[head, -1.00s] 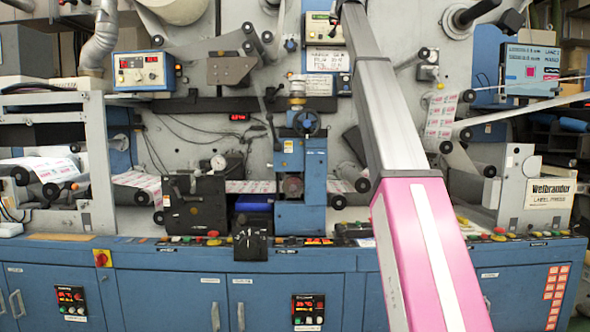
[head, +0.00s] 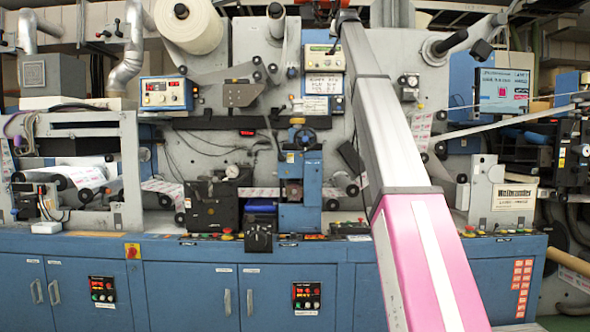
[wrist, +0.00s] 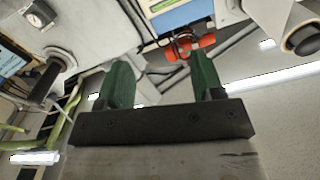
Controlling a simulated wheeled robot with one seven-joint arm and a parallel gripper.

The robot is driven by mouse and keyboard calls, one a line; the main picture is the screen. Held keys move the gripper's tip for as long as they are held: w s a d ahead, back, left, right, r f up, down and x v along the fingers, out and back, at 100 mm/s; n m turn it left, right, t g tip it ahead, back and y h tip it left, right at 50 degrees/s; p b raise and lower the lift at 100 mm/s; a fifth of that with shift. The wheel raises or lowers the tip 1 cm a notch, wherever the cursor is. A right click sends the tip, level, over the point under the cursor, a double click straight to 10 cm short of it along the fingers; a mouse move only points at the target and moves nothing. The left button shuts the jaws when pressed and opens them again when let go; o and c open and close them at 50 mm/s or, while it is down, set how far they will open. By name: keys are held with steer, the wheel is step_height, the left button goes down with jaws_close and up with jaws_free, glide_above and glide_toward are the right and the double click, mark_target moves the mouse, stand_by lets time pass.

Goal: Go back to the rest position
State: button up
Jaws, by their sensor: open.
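My gripper (wrist: 158,85) shows in the wrist view with its two green fingers apart and nothing between them. It points up past the top of the machine, towards the ceiling lights. In the head view my pink and grey arm reaches up over the right of the middle; its end is cut off at the top edge. The web rewinder (head: 225,135) stands across the head view with its grey panel and blue base.
A red-orange part (wrist: 190,47) shows beyond the fingers, its distance unclear. A black roller (wrist: 45,82) and a gauge (wrist: 38,18) are at the left of the wrist view. A white roll (head: 190,25) is high on the machine. Blue cabinets (head: 190,295) line the front.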

step_height(320, 180, down, 54)
steer(key=w+n+g, duration=0.1)
steer(key=w+g, duration=0.1)
steer(key=g, duration=0.4)
steer(key=s+f+g, duration=0.1)
steer(key=s+f, duration=0.2)
steer(key=f, duration=0.7)
steer(key=s+f+g, duration=0.2)
steer(key=s+f, duration=0.1)
steer(key=f, duration=0.7)
steer(key=s+f+n+g, duration=0.1)
steer(key=s+f+g, duration=0.1)
steer(key=s+f, duration=1)
steer(key=s+f+g, duration=0.2)
steer(key=s+f, duration=0.5)
steer(key=f, duration=0.9)
steer(key=s+f+g, duration=0.2)
steer(key=s+f, duration=0.6)
steer(key=s, duration=0.4)
steer(key=s+f+g, duration=0.3)
steer(key=s+f, duration=0.5)
steer(key=s, duration=0.4)
steer(key=shift+s+n, duration=0.25)
steer(key=shift+n, duration=0.15)
